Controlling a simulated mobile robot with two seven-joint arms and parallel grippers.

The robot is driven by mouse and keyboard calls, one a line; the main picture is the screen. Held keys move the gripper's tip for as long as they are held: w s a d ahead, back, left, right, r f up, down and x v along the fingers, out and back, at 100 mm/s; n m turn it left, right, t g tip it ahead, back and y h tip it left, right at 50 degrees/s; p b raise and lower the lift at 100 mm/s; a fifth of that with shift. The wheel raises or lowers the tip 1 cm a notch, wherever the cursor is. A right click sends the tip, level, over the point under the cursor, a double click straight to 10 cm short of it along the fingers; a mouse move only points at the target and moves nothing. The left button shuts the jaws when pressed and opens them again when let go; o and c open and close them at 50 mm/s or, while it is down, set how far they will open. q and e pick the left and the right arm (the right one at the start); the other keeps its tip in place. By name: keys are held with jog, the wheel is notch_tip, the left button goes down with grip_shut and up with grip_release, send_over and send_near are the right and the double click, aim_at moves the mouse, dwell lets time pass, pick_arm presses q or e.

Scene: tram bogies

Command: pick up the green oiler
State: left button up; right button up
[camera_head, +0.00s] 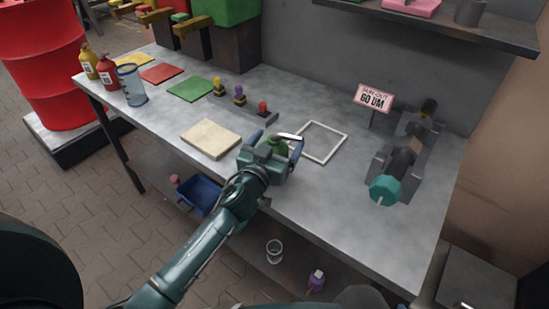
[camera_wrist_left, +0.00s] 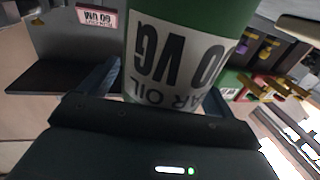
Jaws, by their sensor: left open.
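The green oiler (camera_head: 277,147) is on the grey workbench near its front edge, largely hidden by my left gripper (camera_head: 278,141). Its pale spout points right. In the left wrist view the oiler (camera_wrist_left: 175,55) fills the upper middle, close in front of the palm, with a white label reading upside down "OIL" and "VG". My left gripper is open, with one finger on each side of the oiler. Whether either finger touches it I cannot tell. My right gripper is not in view.
A white square frame (camera_head: 345,142) lies just right of my gripper, and a beige block (camera_head: 211,138) to its left. A machine with a teal end (camera_head: 385,190) and a pink sign (camera_head: 374,97) are further right. The front right bench is clear.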

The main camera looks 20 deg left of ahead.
pick_arm(q)
jog(key=c, duration=1.4)
